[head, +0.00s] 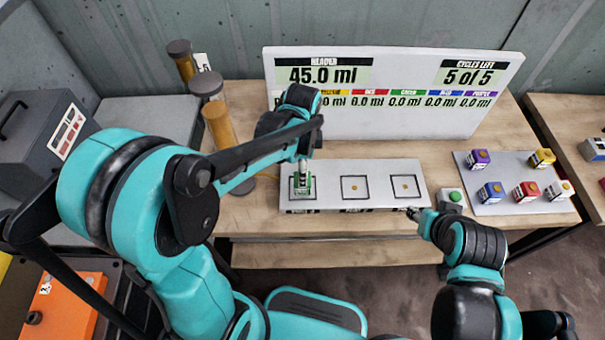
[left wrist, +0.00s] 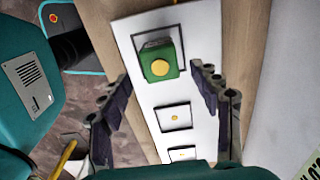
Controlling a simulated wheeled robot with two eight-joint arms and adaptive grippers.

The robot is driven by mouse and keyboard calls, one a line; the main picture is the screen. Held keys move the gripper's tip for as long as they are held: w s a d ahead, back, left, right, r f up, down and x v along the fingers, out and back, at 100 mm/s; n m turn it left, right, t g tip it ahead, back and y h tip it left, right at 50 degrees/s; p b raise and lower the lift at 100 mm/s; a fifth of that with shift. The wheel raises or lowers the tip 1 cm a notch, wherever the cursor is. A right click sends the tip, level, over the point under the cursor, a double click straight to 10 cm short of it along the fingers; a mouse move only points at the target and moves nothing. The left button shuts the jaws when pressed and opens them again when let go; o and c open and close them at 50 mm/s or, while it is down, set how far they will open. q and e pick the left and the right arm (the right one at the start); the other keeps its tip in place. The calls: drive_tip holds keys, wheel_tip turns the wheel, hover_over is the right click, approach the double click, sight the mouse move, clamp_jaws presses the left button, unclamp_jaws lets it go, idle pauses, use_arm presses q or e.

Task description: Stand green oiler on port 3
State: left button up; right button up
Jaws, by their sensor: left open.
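The green oiler (head: 301,190) stands upright in the leftmost square of the white port plate (head: 330,180) in the head view. In the left wrist view the oiler (left wrist: 162,66) has a green body with a round yellow top and sits inside a black square outline. My left gripper (head: 302,170) is above it. Its fingers (left wrist: 159,80) are open and apart on either side of the oiler, not closed on it. The port labels on the plate's front edge are too small to read. My right gripper (head: 414,213) is near the plate's front right corner; its jaws are unclear.
The other two squares are empty. A grey box with a green button (head: 455,196) stands right of the plate. A tray (head: 512,204) beyond it holds several coloured oilers. A display board (head: 395,85) stands behind. Tall cylinders (head: 218,122) stand left of the plate.

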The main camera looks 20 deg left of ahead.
use_arm(q)
wheel_tip(320, 180, up, 4)
drive_tip(key=shift+r+p, duration=0.15)
drive_tip(key=shift+p, duration=0.35)
drive_tip(key=s+a+r+n+t, duration=0.2)
drive_tip(key=s+r+n+t, duration=0.1)
drive_tip(key=s+n, duration=0.2)
drive_tip(key=s+a+r+n+t, duration=0.2)
drive_tip(key=s+n+t, duration=0.2)
drive_tip(key=n, duration=0.5)
drive_tip(key=shift+s+a+r+n, duration=0.35)
drive_tip(key=shift+s+r+n, duration=0.05)
drive_tip(key=shift+s, duration=0.25)
